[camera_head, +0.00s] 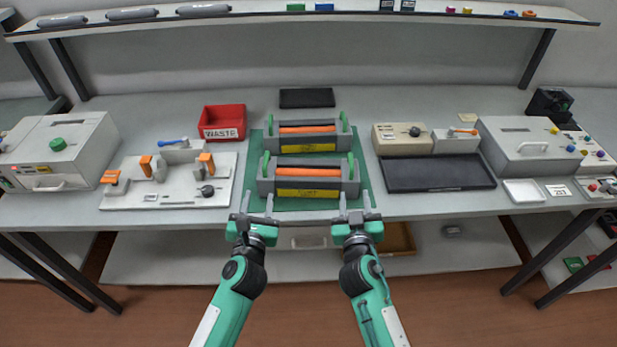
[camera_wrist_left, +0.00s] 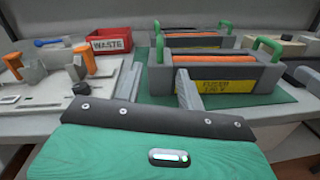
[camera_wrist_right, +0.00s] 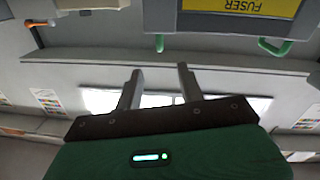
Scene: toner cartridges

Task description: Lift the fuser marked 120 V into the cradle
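Two grey fusers with orange rollers, green end handles and yellow labels sit on a green mat (camera_head: 360,148). The near fuser (camera_head: 268,186) reads "FUSER" in the left wrist view (camera_wrist_left: 245,71); the voltage line there is too small to read surely. The far fuser (camera_head: 268,141) stands behind it, its label unreadable. The likely cradle is the pale fixture (camera_head: 125,192) with orange clamps, left of the mat; it holds no fuser. My left gripper (camera_head: 257,203) and right gripper (camera_head: 354,203) are open and empty, in front of the near fuser's left and right ends, apart from its handles.
A red WASTE bin (camera_head: 222,122) stands behind the fixture. A black tray (camera_head: 438,173) lies right of the mat, with a beige box (camera_head: 402,139) behind it. A pale machine (camera_head: 60,150) stands far left, another (camera_head: 530,150) at right. A shelf (camera_head: 420,16) runs above.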

